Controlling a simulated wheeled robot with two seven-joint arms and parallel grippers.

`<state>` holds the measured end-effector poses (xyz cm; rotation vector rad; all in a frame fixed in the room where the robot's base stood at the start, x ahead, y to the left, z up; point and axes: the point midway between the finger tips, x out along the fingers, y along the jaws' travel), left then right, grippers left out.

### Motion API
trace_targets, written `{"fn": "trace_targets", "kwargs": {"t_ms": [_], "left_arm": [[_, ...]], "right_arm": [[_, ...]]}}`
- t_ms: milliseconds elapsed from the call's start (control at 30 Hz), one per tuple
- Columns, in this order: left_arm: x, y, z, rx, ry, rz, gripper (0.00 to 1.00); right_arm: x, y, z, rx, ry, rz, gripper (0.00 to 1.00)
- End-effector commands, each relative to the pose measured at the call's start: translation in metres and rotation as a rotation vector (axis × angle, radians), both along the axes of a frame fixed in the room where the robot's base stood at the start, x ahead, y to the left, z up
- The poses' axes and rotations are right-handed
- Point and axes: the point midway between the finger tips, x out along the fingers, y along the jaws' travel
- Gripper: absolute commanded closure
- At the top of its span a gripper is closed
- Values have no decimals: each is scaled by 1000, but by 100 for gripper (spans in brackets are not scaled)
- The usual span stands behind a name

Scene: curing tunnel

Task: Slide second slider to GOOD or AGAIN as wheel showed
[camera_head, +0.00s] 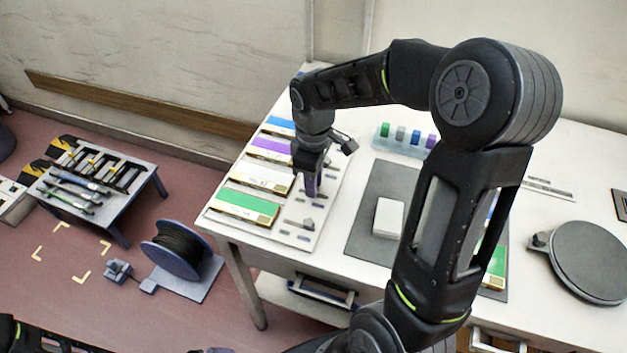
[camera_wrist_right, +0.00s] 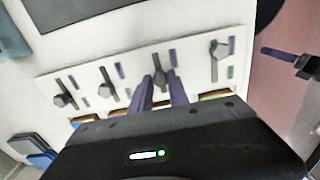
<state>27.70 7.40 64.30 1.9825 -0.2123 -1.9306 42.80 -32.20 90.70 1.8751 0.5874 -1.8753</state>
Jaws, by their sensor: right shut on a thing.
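A pale slider board (camera_head: 296,241) on the white table carries a row of sliders beside blue, purple, white and green strips. In the right wrist view the board (camera_wrist_right: 200,47) shows slots with grey knobs and purple and green marks. My right gripper (camera_wrist_right: 161,78) is shut on the slider knob (camera_wrist_right: 159,84) third from the left, beside the white strip (camera_head: 262,178). In the head view my right gripper (camera_head: 312,190) hides that knob. The rightmost knob (camera_wrist_right: 218,48) stands near its purple mark. What looks like my left gripper (camera_wrist_right: 265,50) is at the right edge, its jaws unclear.
A grey round disc (camera_head: 592,262) lies on the table at right. A dark mat (camera_head: 366,225) with a white block (camera_head: 388,217) lies right of the board. A rack of coloured pieces (camera_head: 402,141) stands behind. A cable spool (camera_head: 178,250) and a low tool stand (camera_head: 90,180) are on the floor.

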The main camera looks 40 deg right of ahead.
Motion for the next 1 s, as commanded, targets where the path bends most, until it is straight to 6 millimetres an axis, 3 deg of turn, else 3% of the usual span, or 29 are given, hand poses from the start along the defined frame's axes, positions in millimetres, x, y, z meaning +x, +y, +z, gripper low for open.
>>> {"fn": "trace_targets", "kwargs": {"t_ms": [800, 1000], "left_arm": [[0, 0, 0, 0, 0, 0, 0], [0, 0, -1, 0, 0, 0, 0]], "right_arm": [[0, 0, 0, -1, -1, 0, 100], [-18, -13, 0, -1, -1, -4, 100]]}}
